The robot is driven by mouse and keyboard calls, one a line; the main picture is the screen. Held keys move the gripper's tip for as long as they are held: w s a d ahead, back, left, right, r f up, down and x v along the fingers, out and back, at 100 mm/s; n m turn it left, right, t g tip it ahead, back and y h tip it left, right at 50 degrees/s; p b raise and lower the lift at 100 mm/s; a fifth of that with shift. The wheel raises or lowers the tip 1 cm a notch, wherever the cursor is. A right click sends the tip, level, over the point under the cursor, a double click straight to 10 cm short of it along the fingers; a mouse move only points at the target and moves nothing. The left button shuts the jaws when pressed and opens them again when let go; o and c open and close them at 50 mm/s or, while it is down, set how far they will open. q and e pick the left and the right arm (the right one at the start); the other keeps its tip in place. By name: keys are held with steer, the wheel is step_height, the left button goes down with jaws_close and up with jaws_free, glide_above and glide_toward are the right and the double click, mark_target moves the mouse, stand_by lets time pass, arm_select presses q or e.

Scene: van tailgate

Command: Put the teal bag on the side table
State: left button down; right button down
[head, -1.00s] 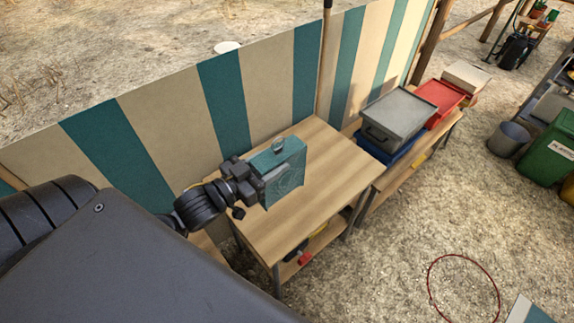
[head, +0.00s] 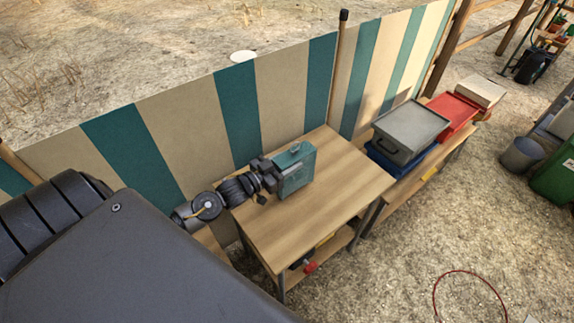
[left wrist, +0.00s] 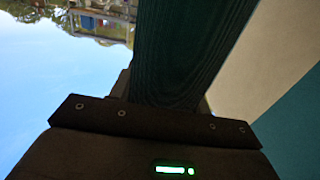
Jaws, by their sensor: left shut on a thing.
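The teal bag (head: 295,172) is a boxy upright bag with a small round tab on top. My left gripper (head: 272,178) is shut on its left side. The bag is over the wooden side table (head: 335,187), near its back left part; I cannot tell whether its base touches the top. In the left wrist view the teal bag (left wrist: 180,50) fills the middle, close in front of the gripper (left wrist: 165,105). The fingertips are hidden there. My right gripper is not in view.
A striped teal and beige screen (head: 285,95) stands behind the table. To the right, a second table holds a grey bin (head: 410,128) over a blue one, a red bin (head: 452,112) and a pale box (head: 481,90). The table's front and right top is clear.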

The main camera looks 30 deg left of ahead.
arm_select(q)
steer(key=shift+f, duration=0.85)
steer(key=shift+f, duration=0.15)
steer(key=c, duration=1.1)
jaws_free()
steer(key=o, duration=0.4)
